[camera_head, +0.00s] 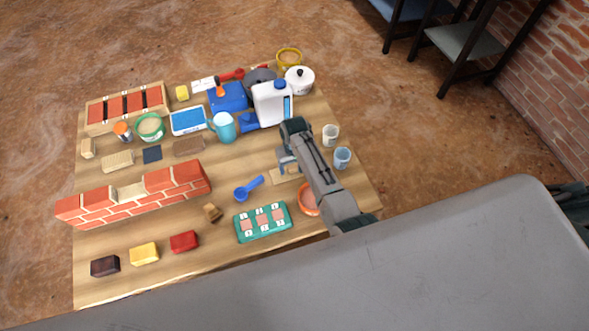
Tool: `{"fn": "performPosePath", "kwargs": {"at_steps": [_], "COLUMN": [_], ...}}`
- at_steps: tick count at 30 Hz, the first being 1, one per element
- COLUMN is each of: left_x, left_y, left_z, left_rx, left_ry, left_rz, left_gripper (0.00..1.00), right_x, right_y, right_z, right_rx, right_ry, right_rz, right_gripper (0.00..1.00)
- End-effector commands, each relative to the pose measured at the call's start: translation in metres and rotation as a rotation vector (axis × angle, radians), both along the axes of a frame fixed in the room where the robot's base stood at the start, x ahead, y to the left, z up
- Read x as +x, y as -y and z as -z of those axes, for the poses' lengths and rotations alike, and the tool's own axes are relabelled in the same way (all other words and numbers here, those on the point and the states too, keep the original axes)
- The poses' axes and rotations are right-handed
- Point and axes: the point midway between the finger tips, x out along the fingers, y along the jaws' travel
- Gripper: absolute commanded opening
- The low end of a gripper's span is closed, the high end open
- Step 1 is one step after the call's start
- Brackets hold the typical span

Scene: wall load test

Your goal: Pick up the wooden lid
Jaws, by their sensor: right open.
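A flat, light wooden piece (279,178), likely the wooden lid, lies on the table right of centre. My right arm comes in from the lower right and partly covers it. My right gripper (284,167) is open and over this piece, with its fingers pointing down; I cannot tell whether they touch it. The piece's tan colour is close to the table's, so its edges are hard to make out. My left gripper is not in view.
The wooden table (110,281) is crowded. A blue scoop (248,189), a teal tray (263,223) and an orange bowl (307,200) are near the gripper. Two cups (331,134) stand right of my arm. A white jug (271,104) stands behind; a brick wall piece (135,199) is left.

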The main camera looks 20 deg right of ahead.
Motion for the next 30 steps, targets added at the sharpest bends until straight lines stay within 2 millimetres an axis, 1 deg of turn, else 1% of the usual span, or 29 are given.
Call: {"fn": "performPosePath", "kwargs": {"at_steps": [3,4,8,9,11,12,19,23,26,29,30], "left_x": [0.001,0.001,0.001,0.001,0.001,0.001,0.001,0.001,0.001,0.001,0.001], "left_y": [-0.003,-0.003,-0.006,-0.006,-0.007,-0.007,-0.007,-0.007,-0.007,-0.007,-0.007], "left_z": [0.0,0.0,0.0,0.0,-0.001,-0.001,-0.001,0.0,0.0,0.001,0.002], "left_rx": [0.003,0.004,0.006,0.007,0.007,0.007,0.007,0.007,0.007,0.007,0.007], "left_ry": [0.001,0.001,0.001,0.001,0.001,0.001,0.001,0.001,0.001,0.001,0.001], "left_rz": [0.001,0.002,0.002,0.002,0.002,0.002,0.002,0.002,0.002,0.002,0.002], "left_gripper": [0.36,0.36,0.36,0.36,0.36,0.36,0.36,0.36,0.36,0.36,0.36], "right_x": [0.0,0.0,0.0,0.0,0.0,0.0,0.0,0.001,0.001,0.002,0.002], "right_y": [0.0,0.0,0.0,0.0,0.0,0.0,0.0,0.0,-0.001,-0.001,-0.001], "right_z": [0.0,0.0,0.0,0.0,0.0,0.0,-0.001,-0.007,-0.017,-0.035,-0.043], "right_rx": [0.0,0.0,0.0,0.0,0.0,0.0,0.0,0.0,0.001,0.001,0.001], "right_ry": [0.0,0.0,0.0,0.0,0.0,0.0,0.001,0.002,0.003,0.005,0.006], "right_rz": [0.0,0.0,0.0,0.0,0.0,0.0,0.0,0.0,0.0,0.0,0.001], "right_gripper": [0.71,0.69,0.43,0.36,0.24,0.22,0.22,0.22,0.22,0.22,0.22]}}
